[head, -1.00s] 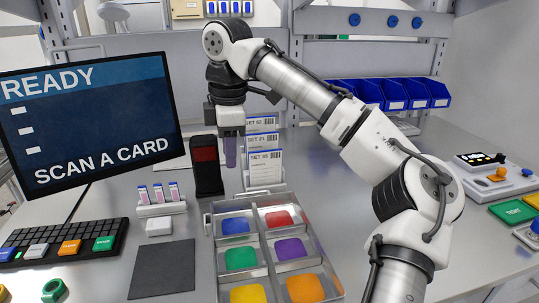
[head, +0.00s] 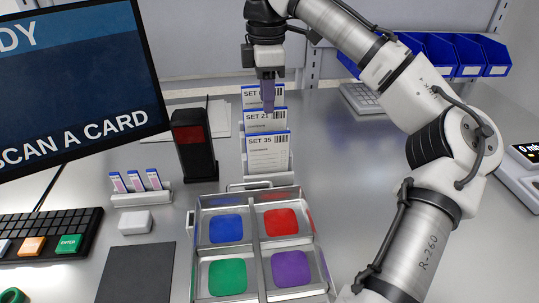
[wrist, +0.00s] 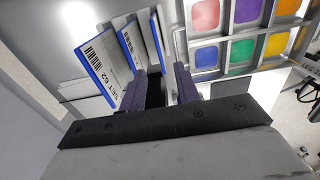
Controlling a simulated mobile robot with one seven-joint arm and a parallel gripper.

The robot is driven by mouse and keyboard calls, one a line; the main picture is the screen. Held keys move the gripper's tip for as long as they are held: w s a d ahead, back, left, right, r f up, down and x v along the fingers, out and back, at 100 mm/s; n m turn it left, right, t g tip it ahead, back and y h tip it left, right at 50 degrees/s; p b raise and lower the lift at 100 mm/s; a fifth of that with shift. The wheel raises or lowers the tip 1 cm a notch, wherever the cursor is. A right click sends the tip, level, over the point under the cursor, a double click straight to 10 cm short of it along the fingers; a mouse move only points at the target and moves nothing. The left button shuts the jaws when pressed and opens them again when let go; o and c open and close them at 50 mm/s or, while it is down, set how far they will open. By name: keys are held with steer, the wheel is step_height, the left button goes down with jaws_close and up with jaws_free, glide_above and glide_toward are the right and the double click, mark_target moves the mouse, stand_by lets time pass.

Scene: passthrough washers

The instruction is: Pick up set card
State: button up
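Three white set cards with blue edges stand one behind another in a card holder (head: 262,187). The front card reads SET 35 (head: 268,155), the middle one SET 21 (head: 263,122), and the back one SET 62 (wrist: 96,72), partly covered in the head view. My gripper (head: 268,96) points down over the cards, its purple fingers in front of the back card's label. In the wrist view the fingers (wrist: 163,84) are apart, with the edge of the nearest card between them in the picture. I cannot tell whether they touch any card.
A metal tray (head: 254,240) with coloured compartments stands just in front of the holder. A monitor (head: 75,85) and keyboard (head: 50,232) are at left. Blue bins (head: 455,55) are behind right.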

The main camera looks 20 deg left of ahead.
mark_target(268, 135)
step_height(268, 135, down, 10)
steer(key=shift+w+f+p, duration=0.15)
steer(key=shift+f+p, duration=0.05)
steer(key=shift+p, duration=0.7)
steer(key=shift+d, duration=0.1)
steer(key=shift+c, duration=0.3)
jaws_close()
